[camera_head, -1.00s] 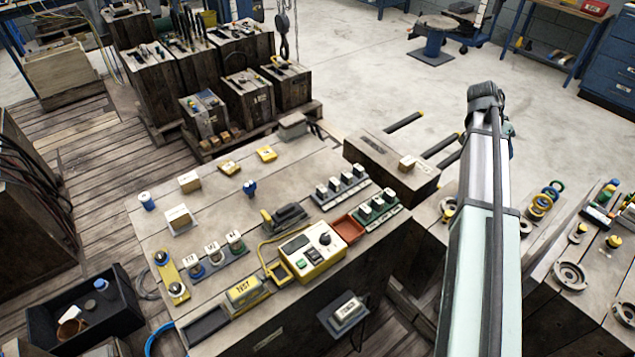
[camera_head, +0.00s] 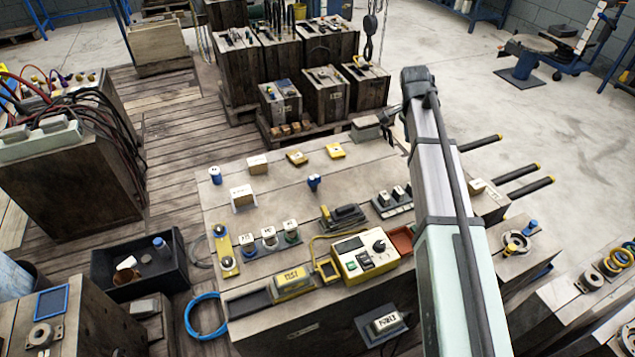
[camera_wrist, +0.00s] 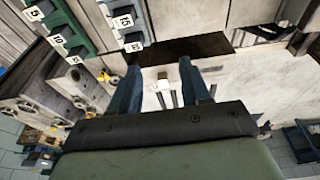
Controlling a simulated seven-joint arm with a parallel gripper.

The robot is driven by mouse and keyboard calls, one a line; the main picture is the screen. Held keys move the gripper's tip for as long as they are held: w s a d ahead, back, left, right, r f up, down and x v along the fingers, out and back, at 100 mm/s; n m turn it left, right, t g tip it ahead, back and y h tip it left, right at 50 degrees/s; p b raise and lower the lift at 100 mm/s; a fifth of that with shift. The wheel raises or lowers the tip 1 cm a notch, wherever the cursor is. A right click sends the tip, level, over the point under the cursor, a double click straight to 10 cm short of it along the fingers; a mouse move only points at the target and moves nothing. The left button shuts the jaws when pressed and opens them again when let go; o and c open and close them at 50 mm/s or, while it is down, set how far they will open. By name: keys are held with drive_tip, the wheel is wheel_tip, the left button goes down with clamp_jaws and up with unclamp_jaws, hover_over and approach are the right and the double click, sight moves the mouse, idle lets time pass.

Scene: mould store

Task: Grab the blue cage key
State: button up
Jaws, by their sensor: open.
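The blue key (camera_head: 314,182) is a small blue piece that stands out from the top of the pale workbench (camera_head: 270,200), about the middle of it. I take it to be the cage key. My gripper (camera_head: 388,124) is beyond the bench's far right part in the head view, up and to the right of the key and well apart from it. In the wrist view my gripper (camera_wrist: 160,72) shows two blue-grey fingers spread apart with nothing between them. I cannot make out the key in the wrist view.
A dark lever block (camera_head: 343,217), a yellow control box (camera_head: 364,255) and labelled knobs (camera_head: 269,237) stand in front of the key. The bench around the key is clear.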

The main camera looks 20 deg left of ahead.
drive_tip(key=s+a+y, duration=0.1)
drive_tip(key=s+a, duration=0.4)
drive_tip(key=a, duration=0.9)
drive_tip(key=n+g+y, duration=0.1)
drive_tip(key=g, duration=0.1)
approach(314, 177)
wheel_tip(314, 177, down, 7)
drive_tip(key=shift+w, duration=0.15)
drive_tip(key=shift+s+f, duration=0.15)
drive_tip(key=shift+f, duration=1.15)
drive_tip(key=shift+s+f, duration=0.15)
drive_tip(key=shift+f, duration=1.15)
clamp_jaws()
